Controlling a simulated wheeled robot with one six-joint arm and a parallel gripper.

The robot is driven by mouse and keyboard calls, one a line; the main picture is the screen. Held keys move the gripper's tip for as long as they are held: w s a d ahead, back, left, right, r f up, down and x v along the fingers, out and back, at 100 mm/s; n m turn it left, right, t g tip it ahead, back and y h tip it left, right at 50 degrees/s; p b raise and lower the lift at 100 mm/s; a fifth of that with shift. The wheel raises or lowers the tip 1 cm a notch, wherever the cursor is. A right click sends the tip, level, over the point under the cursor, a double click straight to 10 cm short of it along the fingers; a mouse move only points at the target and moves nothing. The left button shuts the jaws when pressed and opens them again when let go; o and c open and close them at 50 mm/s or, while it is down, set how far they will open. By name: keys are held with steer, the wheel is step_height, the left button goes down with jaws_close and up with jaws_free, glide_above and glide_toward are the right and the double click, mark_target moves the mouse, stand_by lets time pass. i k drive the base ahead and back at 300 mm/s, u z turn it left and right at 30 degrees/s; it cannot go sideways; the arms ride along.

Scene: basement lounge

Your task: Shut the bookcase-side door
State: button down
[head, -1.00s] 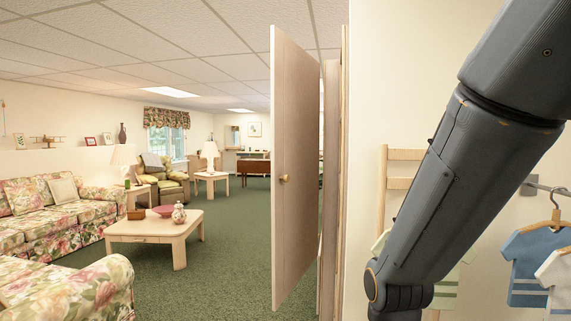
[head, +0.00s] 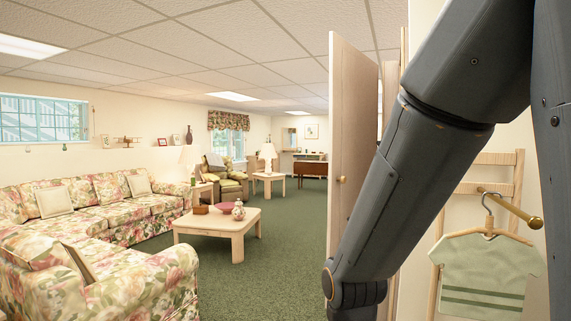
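A pale wooden door (head: 352,110) with a small brass knob (head: 342,180) stands open right of the picture's middle in the head view. Its face is turned partly towards the lounge. My dark arm crosses in front of its lower right part and hides it. The door frame and a second pale wooden edge (head: 389,85) show just right of the door. No bookcase can be made out. My gripper is not in view, so its state does not show.
Green carpet (head: 285,255) is open left of the door. A floral sofa (head: 135,205), a nearer floral seat (head: 140,280) and a coffee table (head: 218,222) stand left. At right, a hanger with a light green garment (head: 487,275) hangs from a rail.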

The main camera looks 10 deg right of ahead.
mark_target(354, 90)
steer(key=u, duration=0.5)
steer(key=i, duration=1.35)
steer(key=z, duration=0.35)
